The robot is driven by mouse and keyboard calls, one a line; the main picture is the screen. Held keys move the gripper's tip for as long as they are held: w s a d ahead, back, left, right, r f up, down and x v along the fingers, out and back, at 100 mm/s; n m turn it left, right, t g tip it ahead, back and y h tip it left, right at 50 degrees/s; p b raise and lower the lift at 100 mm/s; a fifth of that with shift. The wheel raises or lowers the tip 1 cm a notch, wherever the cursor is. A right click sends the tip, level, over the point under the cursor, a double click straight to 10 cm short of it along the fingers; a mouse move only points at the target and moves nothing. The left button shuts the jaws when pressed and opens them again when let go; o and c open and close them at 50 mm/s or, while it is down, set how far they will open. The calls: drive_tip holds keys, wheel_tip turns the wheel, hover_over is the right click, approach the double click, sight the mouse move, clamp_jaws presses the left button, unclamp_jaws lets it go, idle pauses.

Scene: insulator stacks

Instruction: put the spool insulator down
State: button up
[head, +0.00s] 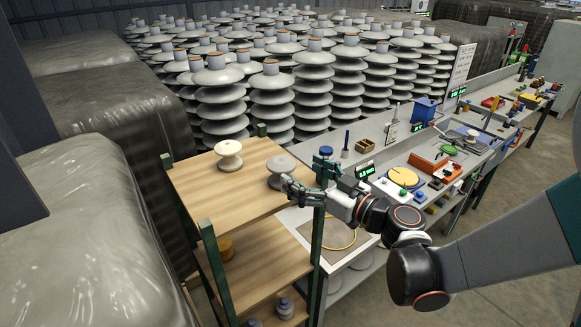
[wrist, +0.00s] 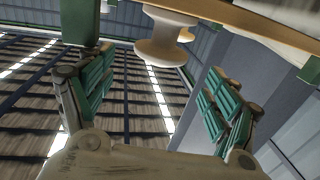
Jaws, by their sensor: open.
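Two spool insulators stand upright on the top board of a wooden shelf (head: 215,190) in the head view. A cream spool (head: 229,150) is toward the back left. A grey spool (head: 281,165) is near the right edge, close beside my gripper (head: 301,183). In the wrist view my gripper (wrist: 158,90) has its green-padded fingers spread wide, with nothing between them. A pale spool (wrist: 165,42) shows beyond the fingers at the top, below the board edge (wrist: 262,22) in the picture. I cannot tell which spool it is.
Green posts (head: 209,255) stand at the shelf corners. A lower board holds a yellow-brown item (head: 226,248). A crowded workbench (head: 372,190) lies to the right, and large grey insulator stacks (head: 272,105) stand behind. The left part of the top board is clear.

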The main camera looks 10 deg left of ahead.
drive_tip(key=v, duration=0.6)
drive_tip(key=shift+s+d, duration=0.1)
drive_tip(key=shift+d, duration=0.05)
drive_tip(key=s+d+f+m+h, duration=0.1)
drive_tip(key=s+d+m+h, duration=0.5)
drive_tip(key=d, duration=0.6)
drive_tip(key=s+d+f+m+g+h, duration=0.1)
drive_tip(key=s+d+m+h, duration=0.5)
drive_tip(key=s+d+h, duration=0.3)
drive_tip(key=s+d, duration=0.2)
drive_tip(key=d, duration=0.2)
drive_tip(key=shift+d+g+h, duration=0.3)
drive_tip(key=shift+d+h, duration=0.05)
drive_tip(key=shift+h, duration=0.05)
drive_tip(key=shift+s+f, duration=0.1)
wheel_tip(320, 180, down, 10)
drive_tip(key=b, duration=1)
drive_tip(key=shift+f, duration=0.1)
